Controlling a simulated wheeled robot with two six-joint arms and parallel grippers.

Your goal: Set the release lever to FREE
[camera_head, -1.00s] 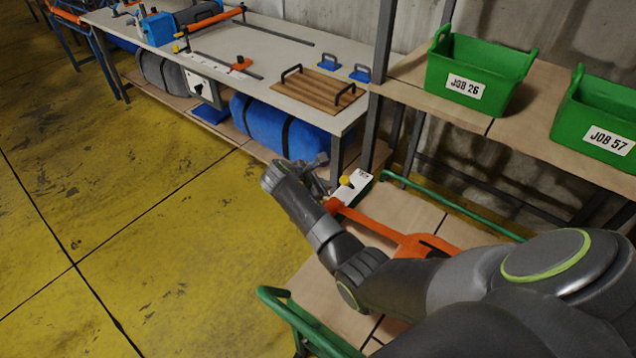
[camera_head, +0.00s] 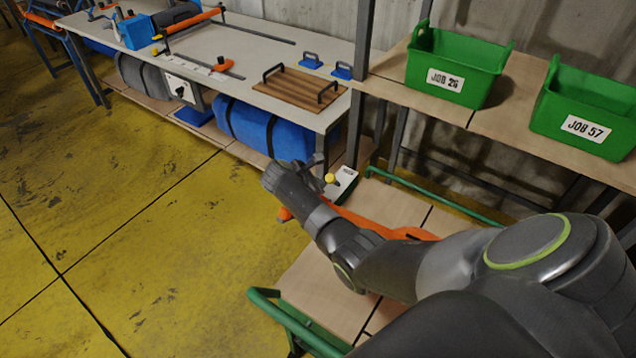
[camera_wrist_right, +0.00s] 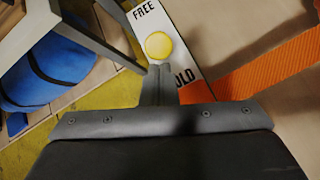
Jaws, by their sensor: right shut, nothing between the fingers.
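The white lever plate (camera_head: 346,180) stands on the cart beside the bench end. In the right wrist view the plate (camera_wrist_right: 167,20) reads FREE at its far end and HOLD, partly hidden, nearer me. The lever's round yellow knob (camera_head: 330,178) appears between the two words in the wrist view (camera_wrist_right: 158,45). My right gripper (camera_head: 320,166) is shut and empty. Its fingertips in the wrist view (camera_wrist_right: 160,70) are just on the near, HOLD side of the knob. I cannot tell whether they touch it. The lever's shaft is hidden. My left gripper is not in view.
An orange bar or strap (camera_head: 375,217) runs across the cart (camera_head: 305,290), which has green rails. The bench (camera_head: 260,50) holds a slatted wooden board (camera_head: 300,88), with a blue roll (camera_head: 265,128) below. Green bins (camera_head: 455,55) stand on the right shelf.

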